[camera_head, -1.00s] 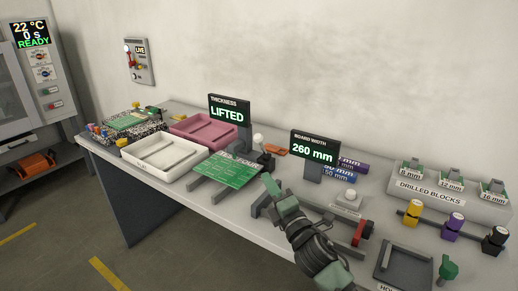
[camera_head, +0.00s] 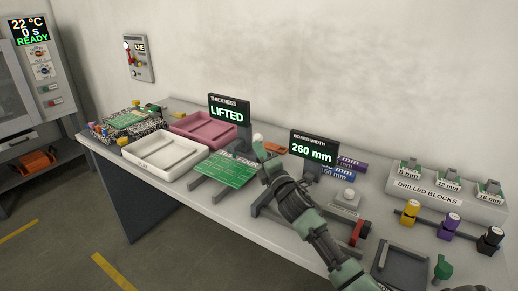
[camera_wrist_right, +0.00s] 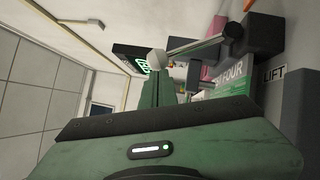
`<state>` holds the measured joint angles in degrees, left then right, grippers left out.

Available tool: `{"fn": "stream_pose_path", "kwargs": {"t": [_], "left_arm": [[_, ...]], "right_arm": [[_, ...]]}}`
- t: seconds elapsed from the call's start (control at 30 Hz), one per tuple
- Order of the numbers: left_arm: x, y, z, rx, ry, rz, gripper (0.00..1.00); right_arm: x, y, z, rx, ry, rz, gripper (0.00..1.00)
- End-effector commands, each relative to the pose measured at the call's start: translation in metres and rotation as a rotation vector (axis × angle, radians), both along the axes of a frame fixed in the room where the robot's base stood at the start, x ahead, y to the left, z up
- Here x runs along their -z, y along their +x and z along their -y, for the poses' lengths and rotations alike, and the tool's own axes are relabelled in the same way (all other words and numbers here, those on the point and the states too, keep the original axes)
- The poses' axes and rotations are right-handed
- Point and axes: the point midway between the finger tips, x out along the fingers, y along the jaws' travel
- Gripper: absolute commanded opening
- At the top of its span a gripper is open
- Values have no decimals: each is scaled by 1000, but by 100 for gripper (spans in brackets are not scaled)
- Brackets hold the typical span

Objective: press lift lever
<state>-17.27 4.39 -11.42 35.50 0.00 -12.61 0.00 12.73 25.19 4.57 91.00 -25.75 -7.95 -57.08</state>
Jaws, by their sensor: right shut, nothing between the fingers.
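The lift lever's white ball knob (camera_head: 258,138) stands at the middle of the bench, between the two displays. In the right wrist view the knob (camera_wrist_right: 157,60) sits on a grey rod (camera_wrist_right: 195,43) that runs to a dark base beside a LIFT label (camera_wrist_right: 275,73). My right gripper (camera_head: 262,152) is shut and empty, with its tips close to the knob; I cannot tell whether they touch it. Its green fingers hide most of the lever in the head view. The thickness display (camera_head: 229,112) reads LIFTED. My left gripper is not in view.
A green circuit board (camera_head: 225,171) lies on dark rails left of my gripper. A white tray (camera_head: 160,166) and a pink tray (camera_head: 195,142) stand farther left. The board width display (camera_head: 314,150) stands close to the right of my arm.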

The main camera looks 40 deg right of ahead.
Motion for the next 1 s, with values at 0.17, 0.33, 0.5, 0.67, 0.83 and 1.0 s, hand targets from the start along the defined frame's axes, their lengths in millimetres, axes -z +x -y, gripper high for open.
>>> {"fn": "stream_pose_path", "kwargs": {"t": [0.17, 0.33, 0.5, 0.67, 0.83, 1.0], "left_arm": [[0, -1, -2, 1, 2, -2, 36], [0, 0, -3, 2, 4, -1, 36], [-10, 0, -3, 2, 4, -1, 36], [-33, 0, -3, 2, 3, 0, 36], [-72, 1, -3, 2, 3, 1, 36], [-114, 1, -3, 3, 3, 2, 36]], "right_arm": [[0, 1, 1, 0, 0, 0, 0], [0, 0, 1, 0, 1, -1, 0], [-5, 1, 2, 0, 17, -9, 0], [-16, 3, 8, 1, 74, -33, 0], [-31, 7, 19, 2, 180, -77, 0], [-42, 13, 34, 3, 316, -135, 0]]}}
